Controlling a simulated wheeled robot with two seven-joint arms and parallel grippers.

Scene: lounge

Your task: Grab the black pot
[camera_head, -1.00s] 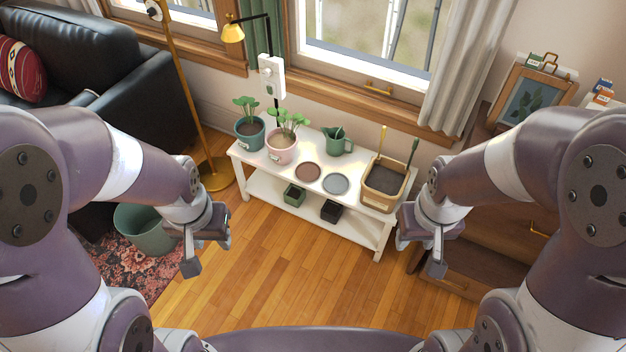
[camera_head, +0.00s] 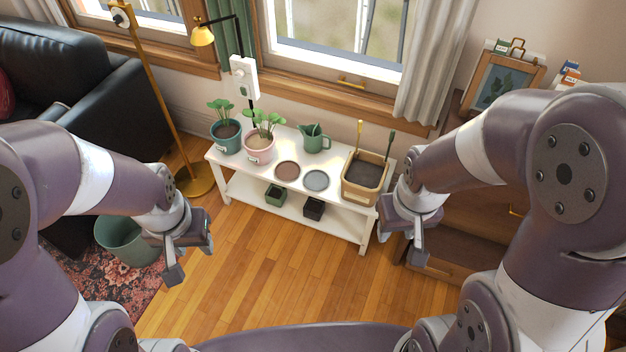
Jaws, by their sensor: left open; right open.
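The black pot (camera_head: 314,208) is small and square and sits on the lower shelf of the white bench (camera_head: 338,222), right of a green square pot (camera_head: 276,195). My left gripper (camera_head: 190,258) is open and empty, in front of the bench's left end and well apart from the pot. My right gripper (camera_head: 402,245) is open and empty, near the bench's right front leg, to the right of the pot. Neither gripper touches the pot.
The bench top holds a teal pot (camera_head: 227,142) and a pink pot (camera_head: 259,154) with plants, two saucers, a green watering can (camera_head: 315,141) and a tan soil bin (camera_head: 363,180). A brass lamp stands left, a wooden cabinet right. The wood floor (camera_head: 285,270) in front is clear.

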